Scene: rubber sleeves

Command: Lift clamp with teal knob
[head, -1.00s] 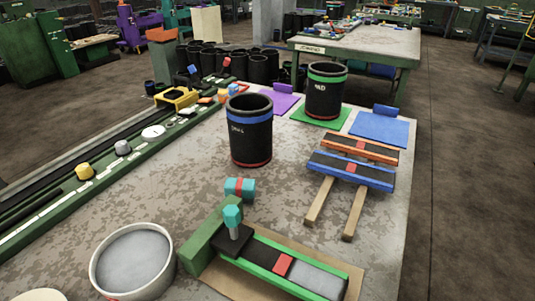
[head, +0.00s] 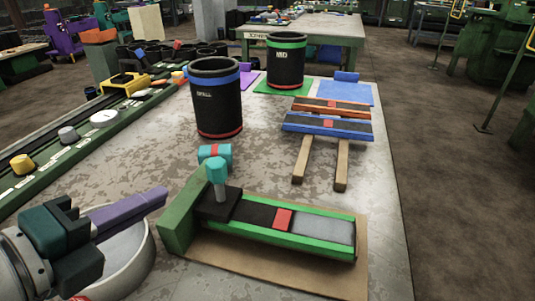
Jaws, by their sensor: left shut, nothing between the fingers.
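The clamp's teal knob (head: 216,169) stands upright on a grey stem over a black block (head: 218,204). The block sits at the left end of a green-edged black channel (head: 290,220), against a green end block (head: 182,212). My left gripper (head: 155,198) is at the lower left, over the white round bowl (head: 138,262). Its purple fingers are shut and empty, pointing right, a short gap left of the green end block. They are apart from the clamp. My right gripper is not in view.
A teal cylinder with a red band (head: 224,154) lies just behind the knob. Two black sleeves, one blue-rimmed (head: 217,105) and one green-rimmed (head: 286,65), stand farther back. Blue and orange strips (head: 327,124) lie across wooden bars at the right. The table's front right is bare.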

